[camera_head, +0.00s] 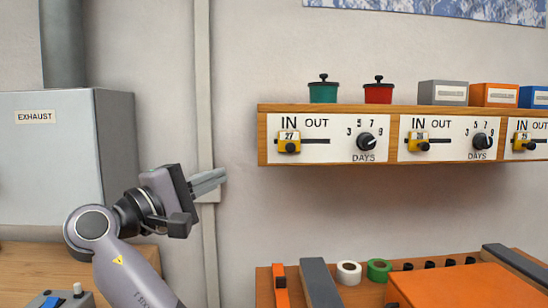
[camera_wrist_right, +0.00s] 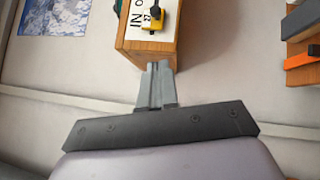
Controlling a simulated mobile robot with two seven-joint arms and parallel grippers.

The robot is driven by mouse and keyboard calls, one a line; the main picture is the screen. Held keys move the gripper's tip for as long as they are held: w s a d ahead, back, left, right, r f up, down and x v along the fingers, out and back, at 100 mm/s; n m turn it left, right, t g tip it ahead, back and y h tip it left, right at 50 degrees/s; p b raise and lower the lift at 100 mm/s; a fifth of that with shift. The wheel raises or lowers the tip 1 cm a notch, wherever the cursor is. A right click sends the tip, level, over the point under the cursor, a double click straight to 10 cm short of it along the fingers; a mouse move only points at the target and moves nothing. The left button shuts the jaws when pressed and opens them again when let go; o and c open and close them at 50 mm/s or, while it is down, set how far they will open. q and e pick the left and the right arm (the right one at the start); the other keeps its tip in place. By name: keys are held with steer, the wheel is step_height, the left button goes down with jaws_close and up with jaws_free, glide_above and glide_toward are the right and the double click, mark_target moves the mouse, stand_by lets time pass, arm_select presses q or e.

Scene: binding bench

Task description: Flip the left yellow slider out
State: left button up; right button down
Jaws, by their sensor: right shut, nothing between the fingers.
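The left yellow slider (camera_head: 289,142), marked 27 and with a black knob, sits under the word IN at the left end of its slot on the left white panel (camera_head: 345,136). In the right wrist view the yellow slider (camera_wrist_right: 152,22) shows near the top, on the end of the wooden shelf. My right gripper (camera_head: 222,176) is shut and empty, left of the shelf and a little lower than the slider, apart from it. Its closed fingers (camera_wrist_right: 157,72) point toward the shelf end in the wrist view. My left gripper is out of view.
The wooden shelf (camera_head: 398,108) carries a green pot (camera_head: 323,91), a red pot (camera_head: 378,92) and boxes. A black dial (camera_head: 366,142) is right of the slider. Two more yellow sliders (camera_head: 417,143) (camera_head: 522,142) are further right. A grey exhaust box (camera_head: 60,160) stands left.

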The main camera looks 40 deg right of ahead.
steer(key=p, duration=0.2)
glide_toward(290, 142)
steer(key=w+d+f, duration=0.1)
steer(key=w+d, duration=0.2)
steer(key=w, duration=0.1)
steer(key=shift+s+d+r, duration=0.15)
steer(key=shift+s+d, duration=0.7)
steer(key=shift+s, duration=0.05)
steer(key=shift+s+d+p, duration=0.3)
steer(key=shift+d, duration=0.05)
steer(key=s+d, duration=0.4)
steer(key=d, duration=0.1)
steer(key=shift+r, duration=0.1)
steer(key=shift+s, duration=0.1)
